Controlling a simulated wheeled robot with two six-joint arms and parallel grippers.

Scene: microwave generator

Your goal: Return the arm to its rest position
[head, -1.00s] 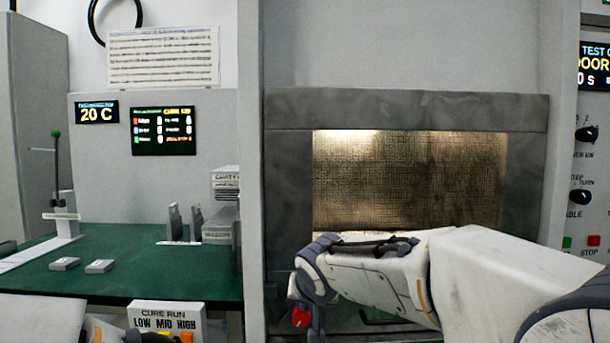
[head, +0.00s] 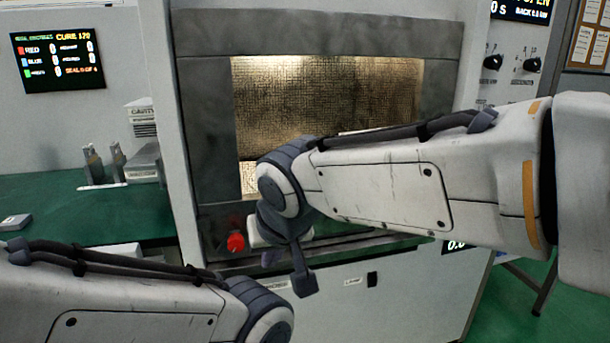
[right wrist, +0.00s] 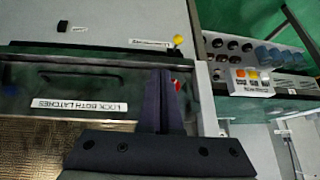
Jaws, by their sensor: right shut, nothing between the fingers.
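My right arm (head: 400,180) comes in from the right in the head view and reaches across the front of the lit microwave cavity (head: 330,105). My right gripper (head: 303,282) hangs below the wrist, in front of the cavity's lower edge. In the right wrist view its two dark fingers (right wrist: 162,100) are pressed together with nothing between them. My left arm (head: 120,300) shows at the lower left of the head view. Its gripper is out of sight.
A red knob (head: 235,242) is left of the right gripper. A label about latches (right wrist: 80,105) is close by in the right wrist view. A green bench (head: 90,215) stands at the left. A rack of jars and blue-capped items (right wrist: 255,50) shows in the wrist view.

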